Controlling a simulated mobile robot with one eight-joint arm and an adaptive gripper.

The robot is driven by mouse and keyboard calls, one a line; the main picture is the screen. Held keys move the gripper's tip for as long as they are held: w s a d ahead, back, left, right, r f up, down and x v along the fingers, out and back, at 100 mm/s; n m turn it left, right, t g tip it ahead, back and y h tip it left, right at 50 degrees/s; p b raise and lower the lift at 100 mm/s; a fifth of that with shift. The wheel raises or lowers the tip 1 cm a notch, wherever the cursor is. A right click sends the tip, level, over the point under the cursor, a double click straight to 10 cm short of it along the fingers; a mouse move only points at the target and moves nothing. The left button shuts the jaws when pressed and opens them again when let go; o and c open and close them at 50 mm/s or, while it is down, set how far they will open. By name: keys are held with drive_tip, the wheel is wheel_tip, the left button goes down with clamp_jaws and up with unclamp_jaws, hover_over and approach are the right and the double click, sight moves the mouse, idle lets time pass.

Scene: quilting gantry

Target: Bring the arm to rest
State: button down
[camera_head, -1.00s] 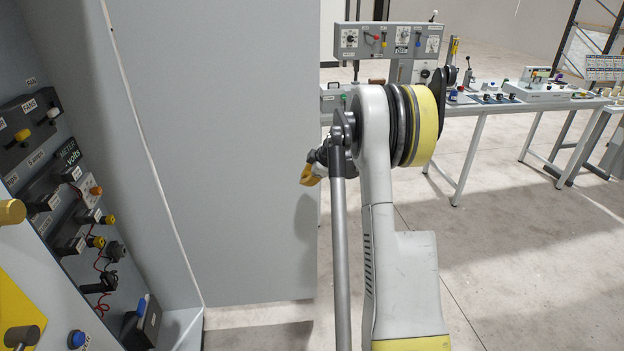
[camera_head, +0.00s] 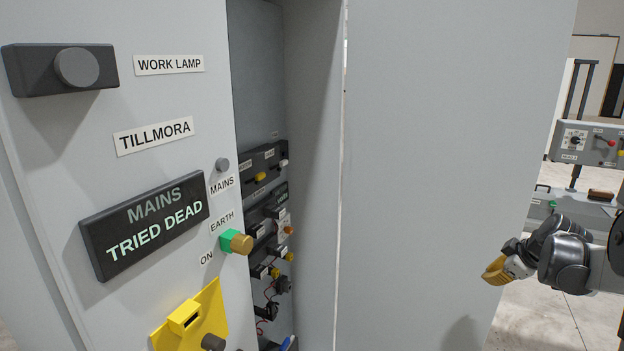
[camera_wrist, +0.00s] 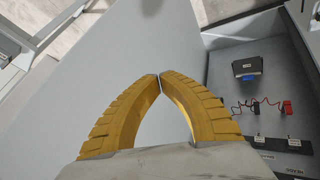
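My arm enters at the right edge of the head view, its dark and grey wrist beside the large grey cabinet door (camera_head: 440,150). My gripper (camera_head: 488,274) has yellow fingers pointing left and down, in front of the door's lower right side. In the wrist view, my gripper (camera_wrist: 160,76) has its two curved fingertips meeting. The gap behind the tips shows only the grey surface beyond, so it is shut and empty. Most of my arm is outside the head view.
The open cabinet (camera_head: 268,80) holds switches, plugs and wires. Its front carries a "MAINS TRIED DEAD" display (camera_head: 145,225), a brass knob (camera_head: 240,243) on green and a yellow plate (camera_head: 195,318). A control panel (camera_head: 585,143) stands at right. Clear floor shows at lower right.

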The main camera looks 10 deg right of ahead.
drive_tip(key=s+a+r+m, duration=0.1)
drive_tip(key=s+a+r, duration=0.15)
drive_tip(key=a, duration=0.45)
drive_tip(key=s+a+r+m, duration=0.1)
drive_tip(key=s+a+r, duration=0.15)
drive_tip(key=a, duration=0.45)
drive_tip(key=s+a+r+m, duration=0.1)
drive_tip(key=s+a+r, duration=0.15)
drive_tip(key=a, duration=0.45)
drive_tip(key=s+a+f+m, duration=0.2)
drive_tip(key=s+a, duration=0.5)
drive_tip(key=s, duration=0.1)
drive_tip(key=s+a+f+m+b, duration=0.1)
drive_tip(key=s+a+f+m, duration=0.2)
drive_tip(key=s+a, duration=0.4)
drive_tip(key=shift+s+b, duration=0.3)
drive_tip(key=shift+s, duration=0.85)
